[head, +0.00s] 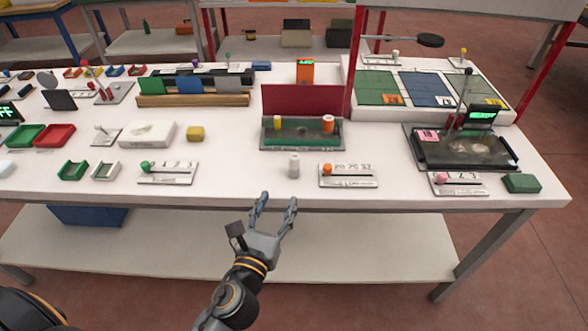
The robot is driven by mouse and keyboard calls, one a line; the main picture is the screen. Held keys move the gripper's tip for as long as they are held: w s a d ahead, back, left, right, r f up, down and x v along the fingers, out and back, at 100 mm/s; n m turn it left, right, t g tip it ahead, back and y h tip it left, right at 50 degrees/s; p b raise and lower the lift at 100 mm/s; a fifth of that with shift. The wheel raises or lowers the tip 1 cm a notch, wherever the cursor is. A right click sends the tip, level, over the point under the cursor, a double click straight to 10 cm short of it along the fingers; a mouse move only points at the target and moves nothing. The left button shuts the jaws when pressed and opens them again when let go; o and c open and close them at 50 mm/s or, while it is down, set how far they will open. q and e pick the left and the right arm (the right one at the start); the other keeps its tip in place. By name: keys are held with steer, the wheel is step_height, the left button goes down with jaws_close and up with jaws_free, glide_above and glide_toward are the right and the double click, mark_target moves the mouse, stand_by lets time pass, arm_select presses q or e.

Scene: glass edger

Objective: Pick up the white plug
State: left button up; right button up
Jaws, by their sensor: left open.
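The white plug (294,166) is a small pale cylinder standing upright near the front edge of the white table (226,185). My left gripper (276,202) is open and empty, in front of the table's edge. Its two fingers point toward the table, a little below and left of the plug in the picture, apart from it. My right gripper does not show.
Right of the plug is a slider plate with an orange knob (347,176). Behind it is a grey tray (302,148) with a yellow and an orange cylinder. A slider with a green knob (168,173) is to the left. Bare tabletop lies left of the plug.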

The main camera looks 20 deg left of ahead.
mark_target(293, 162)
arm_select(q)
steer(key=w, duration=0.2)
steer(key=w+r+p, duration=0.1)
steer(key=w, duration=0.5)
steer(key=shift+a+r+p, duration=0.1)
steer(key=shift+r+p, duration=0.05)
steer(key=shift+p, duration=0.2)
steer(key=shift+w+f+p, duration=0.15)
steer(key=shift+w, duration=1.35)
steer(key=shift+w+f+p, duration=0.1)
steer(key=shift+w+p, duration=0.05)
steer(key=shift+w, duration=1.3)
steer(key=shift+s, duration=0.1)
jaws_close()
